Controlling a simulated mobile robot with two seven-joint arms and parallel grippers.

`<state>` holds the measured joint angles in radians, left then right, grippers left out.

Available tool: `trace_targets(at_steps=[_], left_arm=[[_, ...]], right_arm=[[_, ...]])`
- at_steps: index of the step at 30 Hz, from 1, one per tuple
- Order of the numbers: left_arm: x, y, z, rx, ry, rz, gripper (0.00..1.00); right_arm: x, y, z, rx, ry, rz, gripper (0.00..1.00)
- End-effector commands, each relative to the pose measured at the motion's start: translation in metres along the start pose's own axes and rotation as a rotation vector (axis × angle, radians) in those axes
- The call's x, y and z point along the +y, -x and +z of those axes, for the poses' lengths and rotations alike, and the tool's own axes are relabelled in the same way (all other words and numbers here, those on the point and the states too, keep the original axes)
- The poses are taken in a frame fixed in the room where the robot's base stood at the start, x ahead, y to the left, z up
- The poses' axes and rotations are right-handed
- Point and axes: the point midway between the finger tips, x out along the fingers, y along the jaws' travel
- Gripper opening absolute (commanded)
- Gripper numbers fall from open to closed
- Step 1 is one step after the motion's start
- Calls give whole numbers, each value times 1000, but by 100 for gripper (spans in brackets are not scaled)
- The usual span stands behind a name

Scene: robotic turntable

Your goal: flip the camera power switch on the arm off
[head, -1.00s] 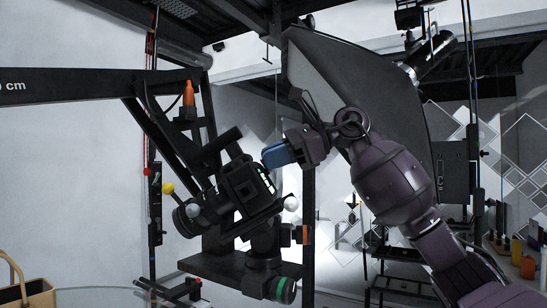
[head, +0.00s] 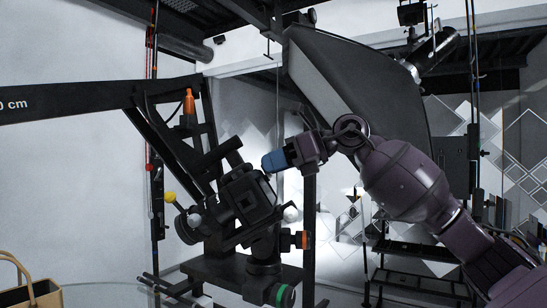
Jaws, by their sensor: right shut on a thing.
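The black camera (head: 248,196) sits on a tripod-style head fixed to the black arm (head: 70,99) of the turntable rig. The power switch is too small to make out. My right gripper (head: 270,161) comes in from the right, its blue fingertips shut and pointing left, just above and right of the camera's top corner. Whatever is between the fingertips is too small to see. I cannot tell whether they touch the camera. My left gripper is not in view.
A large black softbox (head: 365,90) hangs behind my right arm. An orange-tipped clamp (head: 188,107) stands on the rig. A yellow knob (head: 170,197) and a white knob (head: 291,214) stick out around the camera.

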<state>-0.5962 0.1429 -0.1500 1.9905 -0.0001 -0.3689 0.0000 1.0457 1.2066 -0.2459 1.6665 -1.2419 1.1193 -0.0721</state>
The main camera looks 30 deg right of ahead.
Motion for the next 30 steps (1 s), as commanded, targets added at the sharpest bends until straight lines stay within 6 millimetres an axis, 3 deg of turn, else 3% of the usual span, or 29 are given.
trace_targets(at_steps=[12,30], left_arm=[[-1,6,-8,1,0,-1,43],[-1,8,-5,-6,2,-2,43]], right_arm=[[-4,-1,-2,7,-208,-42,0],[-5,-1,-4,9,-244,-48,0]])
